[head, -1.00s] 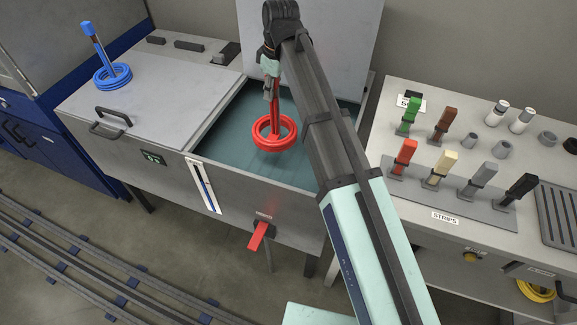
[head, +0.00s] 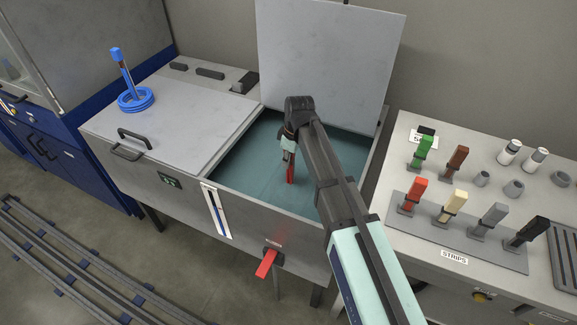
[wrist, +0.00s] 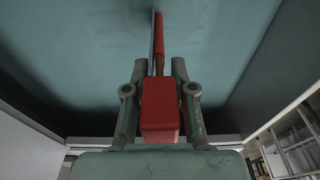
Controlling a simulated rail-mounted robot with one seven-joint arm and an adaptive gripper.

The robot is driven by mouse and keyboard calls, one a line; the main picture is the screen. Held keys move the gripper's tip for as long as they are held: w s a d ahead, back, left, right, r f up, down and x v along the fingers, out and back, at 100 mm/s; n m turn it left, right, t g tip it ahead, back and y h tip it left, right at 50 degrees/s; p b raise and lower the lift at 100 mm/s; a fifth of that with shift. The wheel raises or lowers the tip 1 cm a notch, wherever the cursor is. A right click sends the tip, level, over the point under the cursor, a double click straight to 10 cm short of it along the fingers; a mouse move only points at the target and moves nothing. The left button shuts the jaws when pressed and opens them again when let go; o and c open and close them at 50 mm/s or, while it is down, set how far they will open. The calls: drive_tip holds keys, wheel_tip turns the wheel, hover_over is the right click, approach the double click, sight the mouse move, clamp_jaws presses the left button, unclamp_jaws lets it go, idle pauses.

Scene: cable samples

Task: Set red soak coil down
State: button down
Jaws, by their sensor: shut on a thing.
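My gripper (head: 289,158) reaches down into the open tank (head: 232,166) and is shut on the upright red handle of the red soak coil (head: 290,175). In the wrist view, the block-shaped red handle (wrist: 160,104) sits between the two fingers of my gripper (wrist: 158,68), with a thinner red stem running on beyond it. The coil's rings do not show in either view now; they seem to be below the teal surface in the tank. Whether the coil touches the bottom cannot be seen.
The tank's raised lid (head: 325,55) stands behind my arm. A closed lid (head: 175,115) on the left bears a blue coil (head: 135,98). The tank's front wall and a red lever (head: 267,262) are near. At right, a bench holds several coloured strips on a grey plate (head: 470,245).

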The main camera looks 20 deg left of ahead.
drive_tip(key=shift+f+p, duration=0.35)
drive_tip(key=shift+f, duration=1.95)
drive_tip(key=c, duration=1)
unclamp_jaws()
drive_tip(key=shift+o, duration=0.2)
drive_tip(key=r, duration=0.4)
drive_tip(key=d+r+b, duration=0.1)
drive_tip(key=r, duration=0.3)
drive_tip(key=r+b, duration=0.1)
drive_tip(key=r, duration=0.3)
drive_tip(key=shift+s+d+r, duration=0.1)
drive_tip(key=shift+s+d, duration=0.05)
drive_tip(key=shift+d, duration=0.25)
